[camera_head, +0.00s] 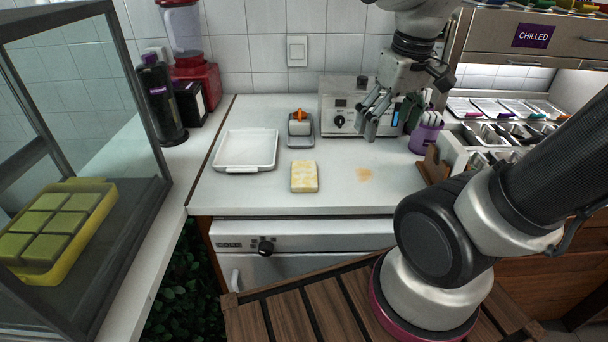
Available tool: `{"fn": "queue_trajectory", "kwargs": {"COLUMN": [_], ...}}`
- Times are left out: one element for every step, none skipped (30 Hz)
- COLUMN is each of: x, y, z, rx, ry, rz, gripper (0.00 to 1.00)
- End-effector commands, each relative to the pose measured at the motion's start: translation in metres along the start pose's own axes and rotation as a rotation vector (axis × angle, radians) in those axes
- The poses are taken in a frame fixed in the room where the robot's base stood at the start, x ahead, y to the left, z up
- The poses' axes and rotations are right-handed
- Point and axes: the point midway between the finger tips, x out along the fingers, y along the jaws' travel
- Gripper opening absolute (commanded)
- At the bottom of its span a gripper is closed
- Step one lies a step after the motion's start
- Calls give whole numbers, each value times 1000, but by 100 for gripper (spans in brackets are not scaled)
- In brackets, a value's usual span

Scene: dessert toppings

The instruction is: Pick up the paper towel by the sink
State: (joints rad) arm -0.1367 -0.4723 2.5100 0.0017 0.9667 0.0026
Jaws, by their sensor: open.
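A folded, pale yellow-and-white patterned rectangle (304,177), which looks like the paper towel, lies flat near the front edge of the white counter. I see no sink in this view. A tan stain or spill (364,174) is on the counter to its right. My gripper (370,119) is open and empty above the counter, in front of a white control box. It is up and to the right of the folded towel and touches nothing that I can make out.
A white tray (246,168) and a small holder with an orange-topped item (300,127) stand left and behind. The control box (338,118) is at the back. A purple cup (426,137) and topping bins (490,134) are right. A glass case (141,200) borders the left.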

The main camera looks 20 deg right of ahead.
Motion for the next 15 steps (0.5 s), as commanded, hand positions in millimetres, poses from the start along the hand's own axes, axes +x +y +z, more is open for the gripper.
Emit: {"fn": "queue_trajectory", "kwargs": {"x": [14, 22, 33, 41, 50, 63, 72, 82, 94, 104, 113, 124, 131, 138, 146], "y": [-8, -13, -20, -25, -30, -37, -43, -48, -55, -60, -65, -71, -75, -78, -82], "z": [-13, -21, -31, -39, -47, -58, -66, -73, -83, -90, -97, -105, -112, -119, -131], "rx": [-25, -32, -35, -34, -30, -19, -9, 4, 25, 44, 64, 96, 123, 153, 206], "ry": [-59, -86, -118, -139, -161, -185, -201, -216, -229, -239, -244, -249, -247, -244, -229], "rz": [-3, -4, -3, -2, 1, 5, 9, 14, 21, 26, 31, 38, 41, 45, 47], "gripper": [86, 86, 86, 86, 86, 86, 86, 86, 86, 86, 86, 86, 86, 86, 86]}}
